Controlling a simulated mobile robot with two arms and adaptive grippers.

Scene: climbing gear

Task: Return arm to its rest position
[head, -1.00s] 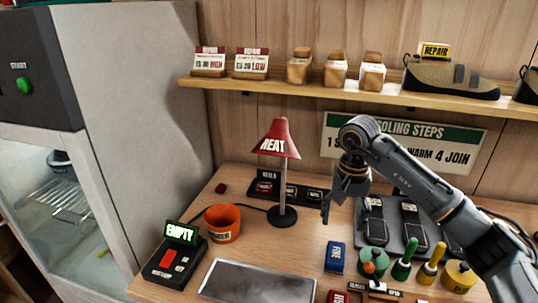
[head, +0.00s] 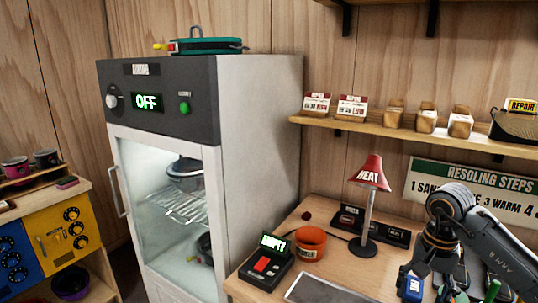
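My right arm comes in from the right, bends at a grey joint and points down over the workbench. Its dark gripper (head: 418,264) hangs just behind or above a blue block (head: 411,289) at the lower right. I cannot tell whether it touches the block, and its fingers are too small and dark to judge. My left gripper is out of view.
A red HEAT lamp (head: 369,174) stands left of my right arm. An orange cup (head: 310,244), an EMPTY switch box (head: 264,267) and a grey tray (head: 322,290) lie further left. A tall oven cabinet (head: 255,150) stands beside the bench. A shelf (head: 388,129) runs above.

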